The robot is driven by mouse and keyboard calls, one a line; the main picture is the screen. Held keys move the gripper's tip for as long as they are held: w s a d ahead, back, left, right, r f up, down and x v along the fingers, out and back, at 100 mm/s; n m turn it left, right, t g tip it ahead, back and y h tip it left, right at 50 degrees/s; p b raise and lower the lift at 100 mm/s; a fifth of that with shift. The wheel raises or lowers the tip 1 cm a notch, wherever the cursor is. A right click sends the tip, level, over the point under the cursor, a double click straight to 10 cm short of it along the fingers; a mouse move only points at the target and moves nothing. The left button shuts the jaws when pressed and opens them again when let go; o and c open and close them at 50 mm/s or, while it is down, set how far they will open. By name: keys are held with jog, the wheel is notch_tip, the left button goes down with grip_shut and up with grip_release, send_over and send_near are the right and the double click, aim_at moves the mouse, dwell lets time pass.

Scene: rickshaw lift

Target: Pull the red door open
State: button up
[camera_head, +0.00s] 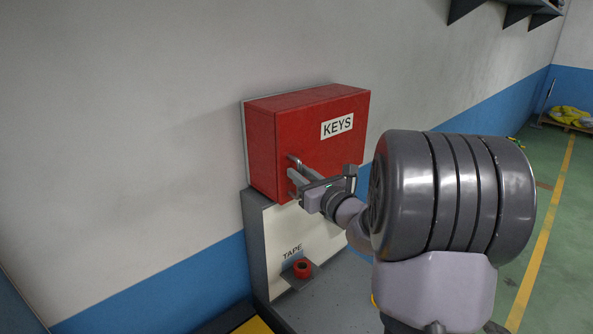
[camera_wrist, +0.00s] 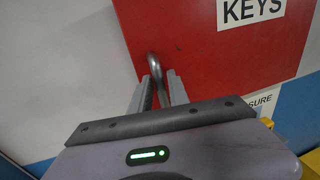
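The red door (camera_head: 315,140) is the front of a red key cabinet on the white wall, with a white "KEYS" label. It looks closed. In the wrist view the red door (camera_wrist: 225,60) fills the upper middle. A grey metal bar handle (camera_wrist: 154,64) stands out near its left edge; its upper end also shows in the head view (camera_head: 294,160). My gripper (camera_wrist: 160,82) is at the handle, one finger on each side of the bar. The fingers look apart, with a small gap beside the bar. My arm hides the cabinet's lower right in the head view (camera_head: 297,182).
Below the cabinet is a white panel (camera_head: 285,235) marked "TAPE", with a red tape roll (camera_head: 302,268) on a small ledge. Wall lies left of the cabinet. Green floor (camera_head: 565,230) is open at the right.

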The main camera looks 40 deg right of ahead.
jog(key=shift+w, duration=0.45)
jog(key=shift+c, duration=0.4)
grip_shut()
dwell(0.8)
